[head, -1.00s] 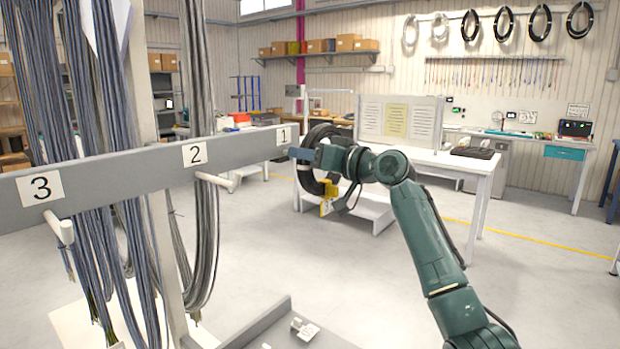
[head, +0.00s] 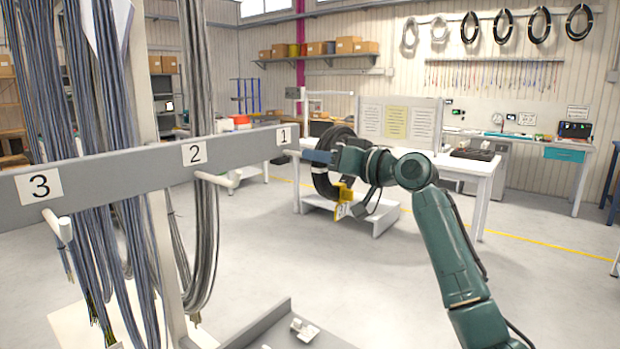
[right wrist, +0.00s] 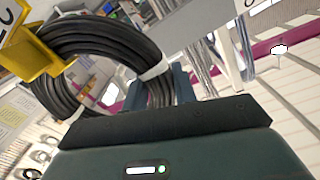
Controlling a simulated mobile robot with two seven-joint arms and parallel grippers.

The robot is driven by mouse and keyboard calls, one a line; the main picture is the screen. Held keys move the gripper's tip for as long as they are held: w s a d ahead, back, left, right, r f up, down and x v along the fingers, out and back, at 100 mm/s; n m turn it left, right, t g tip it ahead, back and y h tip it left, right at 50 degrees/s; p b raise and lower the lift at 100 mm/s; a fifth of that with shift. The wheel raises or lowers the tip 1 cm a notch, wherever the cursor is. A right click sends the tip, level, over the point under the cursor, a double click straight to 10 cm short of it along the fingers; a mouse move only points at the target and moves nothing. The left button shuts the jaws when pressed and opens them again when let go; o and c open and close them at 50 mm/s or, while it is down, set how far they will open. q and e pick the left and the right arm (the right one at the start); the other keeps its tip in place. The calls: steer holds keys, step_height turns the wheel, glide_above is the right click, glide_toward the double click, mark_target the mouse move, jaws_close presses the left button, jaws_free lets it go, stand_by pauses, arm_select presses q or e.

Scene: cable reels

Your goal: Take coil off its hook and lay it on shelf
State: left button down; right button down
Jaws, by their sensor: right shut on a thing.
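The coil (head: 322,182) is a black cable ring with a yellow tag (head: 343,194) hanging at its lower side. My right gripper (head: 318,156) is shut on the coil and holds it upright to the right of the rack's label 1 (head: 283,134). The end of a white hook (head: 293,153) shows just left of the gripper; whether the coil is fully clear of it is hard to tell. In the right wrist view the coil (right wrist: 90,38) shows a white tie, and part of it lies between the fingers. My left gripper is out of view.
The grey rack bar (head: 110,170) crosses at left, with grey cable bundles (head: 205,245) on its other hooks. A white table (head: 470,165) with a low shelf (head: 378,219) stands behind the coil. A wall shelf (head: 330,55) holds boxes. The floor at right is clear.

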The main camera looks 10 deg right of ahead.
steer(key=shift+r, duration=0.1)
steer(key=b+v, duration=0.1)
steer(key=v, duration=0.6)
steer(key=shift+s+d+b, duration=0.15)
steer(key=shift+s+b, duration=0.1)
steer(key=shift+b, duration=0.05)
stand_by(0.4)
steer(key=g+h+p, duration=0.2)
steer(key=s+d+g+h+p, duration=0.1)
steer(key=g+p, duration=0.1)
steer(key=g, duration=0.1)
steer(key=shift+s+d+h, duration=0.15)
steer(key=shift+s+h, duration=0.1)
steer(key=shift+h, duration=0.15)
stand_by(0.4)
